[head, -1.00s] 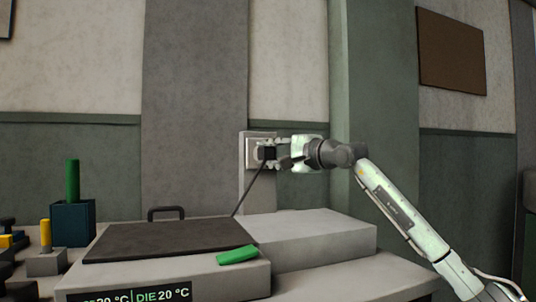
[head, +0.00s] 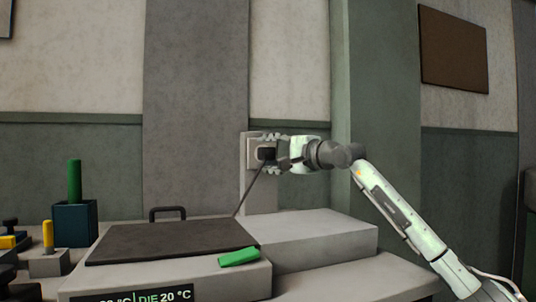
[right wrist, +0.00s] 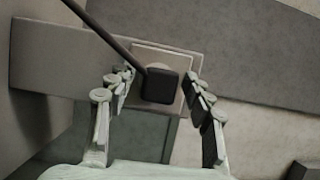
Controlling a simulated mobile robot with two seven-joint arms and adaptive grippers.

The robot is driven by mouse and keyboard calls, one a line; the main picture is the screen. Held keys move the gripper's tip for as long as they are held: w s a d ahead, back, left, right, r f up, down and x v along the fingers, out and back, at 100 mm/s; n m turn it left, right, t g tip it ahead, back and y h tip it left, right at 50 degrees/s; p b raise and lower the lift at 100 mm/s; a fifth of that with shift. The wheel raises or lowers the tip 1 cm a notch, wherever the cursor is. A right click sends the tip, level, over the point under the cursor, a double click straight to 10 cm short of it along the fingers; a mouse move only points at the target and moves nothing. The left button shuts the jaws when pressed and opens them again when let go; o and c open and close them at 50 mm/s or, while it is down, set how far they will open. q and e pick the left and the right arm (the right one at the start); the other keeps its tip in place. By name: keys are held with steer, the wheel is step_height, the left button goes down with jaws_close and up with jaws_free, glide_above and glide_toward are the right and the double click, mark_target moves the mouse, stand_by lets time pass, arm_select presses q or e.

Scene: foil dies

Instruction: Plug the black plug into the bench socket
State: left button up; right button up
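The black plug (head: 266,154) sits against the face of the bench socket (head: 252,150), a pale plate on a grey upright post. In the right wrist view the plug (right wrist: 161,86) covers the middle of the socket plate (right wrist: 150,56); its pins are hidden. Its dark cord runs down to the hot-plate unit. My right gripper (head: 270,154) is open around the plug; the right wrist view shows a gap between the plug and the fingers on each side (right wrist: 159,90). My left gripper is not in view.
Below the socket stands a grey unit with a dark plate (head: 170,240), a handle (head: 167,213) and a temperature display. A green block (head: 239,257) lies on its front edge. A dark teal holder (head: 75,223) with a green rod stands at left. The air around the socket is clear.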

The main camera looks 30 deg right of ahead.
steer(key=s, duration=0.3)
steer(key=s+d, duration=0.1)
steer(key=s, duration=0.2)
steer(key=shift+s+d+f, duration=0.1)
steer(key=shift+s+d, duration=0.05)
steer(key=shift+s, duration=0.6)
